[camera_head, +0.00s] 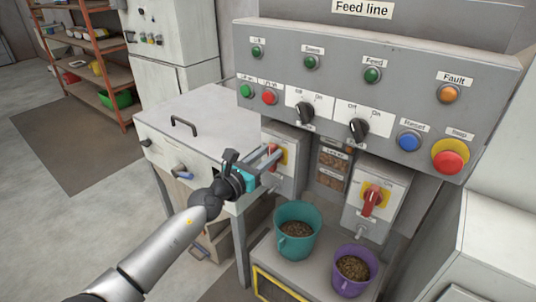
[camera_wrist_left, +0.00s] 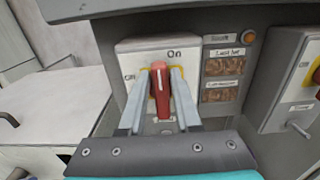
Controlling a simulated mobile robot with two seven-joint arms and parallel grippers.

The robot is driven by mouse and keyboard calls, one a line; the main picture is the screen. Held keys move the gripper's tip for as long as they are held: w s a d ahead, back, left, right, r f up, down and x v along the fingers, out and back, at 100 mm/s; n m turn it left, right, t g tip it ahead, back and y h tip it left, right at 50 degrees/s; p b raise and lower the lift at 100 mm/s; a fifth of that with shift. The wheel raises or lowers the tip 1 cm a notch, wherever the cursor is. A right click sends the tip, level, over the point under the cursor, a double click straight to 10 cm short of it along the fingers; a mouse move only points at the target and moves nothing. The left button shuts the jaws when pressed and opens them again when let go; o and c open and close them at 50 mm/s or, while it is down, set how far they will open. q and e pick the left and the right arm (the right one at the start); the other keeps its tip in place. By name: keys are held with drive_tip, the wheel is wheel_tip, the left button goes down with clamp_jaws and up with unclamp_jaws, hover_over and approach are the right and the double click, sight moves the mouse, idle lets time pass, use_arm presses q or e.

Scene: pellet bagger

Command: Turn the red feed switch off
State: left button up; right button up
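A red switch handle (camera_wrist_left: 160,88) on a yellow plate sits on a light grey box at the left under the panel. It stands upright toward the "On" mark; "Off" is at its left. My left gripper (camera_head: 277,157) reaches this switch, and its fingers lie on either side of the handle. In the wrist view the left gripper (camera_wrist_left: 162,76) looks open, with a finger close to each side; contact is hard to tell. The label below the handle is partly hidden. A second red switch (camera_head: 371,201) on a yellow plate sits further right. My right gripper is not in view.
The panel (camera_head: 440,70) with lamps, two black knobs and a red stop button (camera_head: 450,157) overhangs the switches. A teal bucket (camera_head: 297,229) and a purple bucket (camera_head: 352,269) of pellets stand below. A white cabinet (camera_head: 190,115) is at the left.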

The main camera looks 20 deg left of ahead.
use_arm(q)
drive_tip(key=shift+f, duration=0.1)
clamp_jaws()
drive_tip(key=shift+s, duration=0.1)
